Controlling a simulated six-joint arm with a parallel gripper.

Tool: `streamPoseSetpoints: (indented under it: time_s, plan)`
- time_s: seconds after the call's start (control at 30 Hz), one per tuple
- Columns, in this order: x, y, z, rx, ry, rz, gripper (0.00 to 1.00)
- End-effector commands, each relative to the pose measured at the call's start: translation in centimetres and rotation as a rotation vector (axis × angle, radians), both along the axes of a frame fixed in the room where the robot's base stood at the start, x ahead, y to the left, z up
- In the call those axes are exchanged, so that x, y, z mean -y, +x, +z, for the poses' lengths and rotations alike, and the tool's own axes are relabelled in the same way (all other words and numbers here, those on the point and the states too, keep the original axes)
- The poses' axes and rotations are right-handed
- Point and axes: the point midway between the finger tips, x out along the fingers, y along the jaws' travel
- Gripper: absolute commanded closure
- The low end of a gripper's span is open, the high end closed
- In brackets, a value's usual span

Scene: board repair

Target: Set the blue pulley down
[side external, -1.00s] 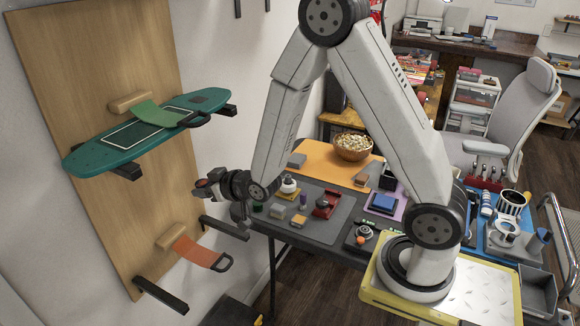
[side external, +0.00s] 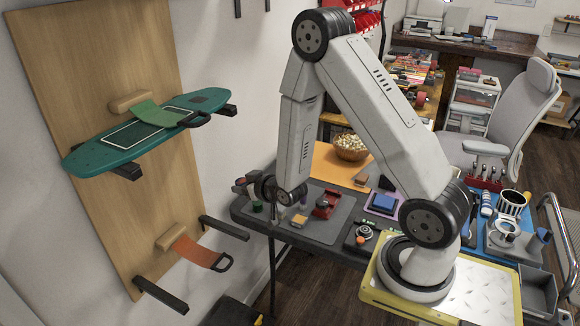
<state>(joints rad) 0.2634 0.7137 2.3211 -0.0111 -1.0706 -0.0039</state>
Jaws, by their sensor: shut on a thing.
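My gripper (side external: 243,187) is at the left end of the dark work table (side external: 318,234), small and partly hidden by my own wrist. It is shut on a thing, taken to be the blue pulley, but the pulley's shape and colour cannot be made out. The gripper is low, near the table's left edge. Whether the held thing touches the table cannot be told.
A blue square block (side external: 383,202) lies further right. A green skateboard deck (side external: 140,130) rests on wall pegs at left.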

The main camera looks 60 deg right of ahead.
Motion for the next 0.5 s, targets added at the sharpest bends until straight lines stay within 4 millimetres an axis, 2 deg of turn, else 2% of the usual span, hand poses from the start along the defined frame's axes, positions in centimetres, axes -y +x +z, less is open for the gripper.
streamPoseSetpoints:
  time_s: [0.03, 0.2, 0.5]
  plan:
    - [1.6, -0.8, -0.9, -0.005, 0.001, -0.037, 1.00]
    - [5.8, -3.6, -3.4, -0.004, 0.000, -0.143, 1.00]
    - [11.8, -9.8, -7.5, -0.003, 0.002, -0.331, 1.00]
